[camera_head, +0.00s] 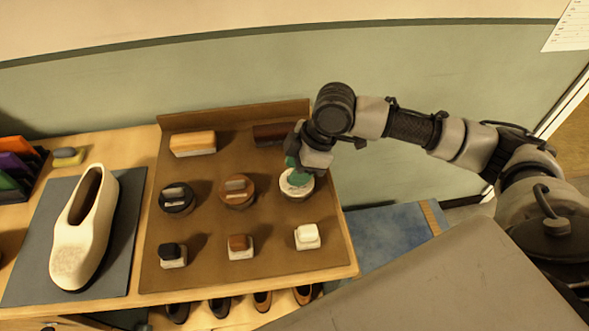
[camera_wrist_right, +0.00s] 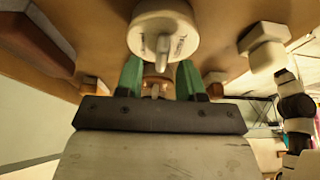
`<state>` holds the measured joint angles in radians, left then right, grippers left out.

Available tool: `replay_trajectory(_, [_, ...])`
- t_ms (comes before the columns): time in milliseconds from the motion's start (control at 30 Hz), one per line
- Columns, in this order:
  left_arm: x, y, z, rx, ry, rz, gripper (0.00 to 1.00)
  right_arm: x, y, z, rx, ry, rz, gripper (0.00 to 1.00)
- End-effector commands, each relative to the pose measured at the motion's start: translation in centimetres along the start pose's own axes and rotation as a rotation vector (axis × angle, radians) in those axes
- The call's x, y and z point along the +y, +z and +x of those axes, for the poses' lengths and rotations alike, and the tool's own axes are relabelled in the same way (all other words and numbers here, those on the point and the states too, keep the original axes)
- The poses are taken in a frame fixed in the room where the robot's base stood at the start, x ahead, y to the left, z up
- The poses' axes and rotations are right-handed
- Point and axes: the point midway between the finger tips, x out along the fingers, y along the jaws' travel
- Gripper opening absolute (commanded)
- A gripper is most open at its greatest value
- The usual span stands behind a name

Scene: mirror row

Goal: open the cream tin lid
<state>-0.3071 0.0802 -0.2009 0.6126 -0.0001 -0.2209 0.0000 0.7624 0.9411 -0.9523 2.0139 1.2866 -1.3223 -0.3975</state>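The cream tin (camera_head: 297,193) stands at the right end of the middle row on the brown board. It is round, with a pale lid, and is partly hidden behind my right gripper (camera_head: 297,176) in the head view. In the right wrist view the cream tin (camera_wrist_right: 180,22) shows a narrow raised handle on its lid. My right gripper (camera_wrist_right: 160,68) has two green fingers, spread apart with a gap between them. The handle lies in line with that gap, near the fingertips; I see no finger closed on it. My left gripper is not in view.
The brown board (camera_head: 215,262) also holds a black tin (camera_head: 177,204), a brown tin (camera_head: 237,200) and several brushes and small blocks. A cream shoe (camera_head: 85,230) lies on a blue-grey mat at left. A raised ledge (camera_head: 235,114) runs along the board's back.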

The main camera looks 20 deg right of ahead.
Motion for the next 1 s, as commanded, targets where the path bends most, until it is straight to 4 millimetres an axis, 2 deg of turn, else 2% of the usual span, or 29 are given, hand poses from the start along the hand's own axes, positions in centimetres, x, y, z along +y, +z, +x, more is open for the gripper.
replay_trajectory(200, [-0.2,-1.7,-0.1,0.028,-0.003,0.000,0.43,-0.1,0.0,1.4,0.000,0.000,-0.001,0.38])
replay_trajectory(433, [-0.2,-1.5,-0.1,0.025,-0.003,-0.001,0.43,0.0,0.0,1.4,0.000,0.000,-0.001,0.38])
replay_trajectory(700, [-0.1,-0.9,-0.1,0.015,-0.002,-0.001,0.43,0.0,0.0,1.4,0.000,0.000,-0.001,0.00])
replay_trajectory(1000, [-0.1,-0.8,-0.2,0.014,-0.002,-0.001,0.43,0.0,0.0,1.3,0.000,-0.003,0.000,0.00])
